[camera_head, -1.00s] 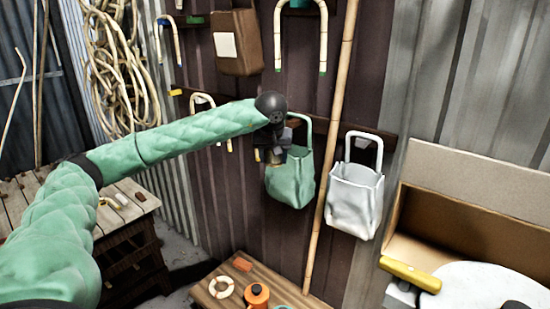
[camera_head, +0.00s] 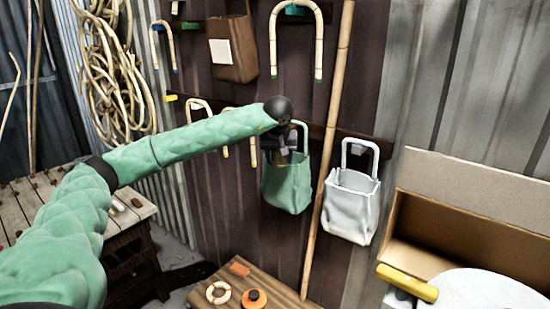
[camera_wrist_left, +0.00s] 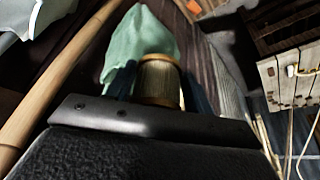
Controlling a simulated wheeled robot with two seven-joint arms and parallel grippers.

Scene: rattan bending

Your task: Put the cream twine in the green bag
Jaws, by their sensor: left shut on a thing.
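The green bag (camera_head: 289,188) hangs by its handle on the dark wall, near the middle of the head view. My left gripper (camera_head: 283,158) is at the bag's mouth, over its upper left part. It is shut on the cream twine, a spool with cream winding and tan ends; in the left wrist view the twine (camera_wrist_left: 158,80) stands between the fingers with the green bag (camera_wrist_left: 140,40) right behind it. I cannot tell whether the spool is inside the bag's rim. In the head view the twine is mostly hidden by the gripper. My right gripper does not show.
A white bag (camera_head: 352,205) hangs to the right, beyond a bamboo pole (camera_head: 325,160). A brown bag (camera_head: 232,50) hangs above. A low wooden table (camera_head: 268,290) below bears a ring and an orange object. A cardboard box (camera_head: 450,235) stands at right.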

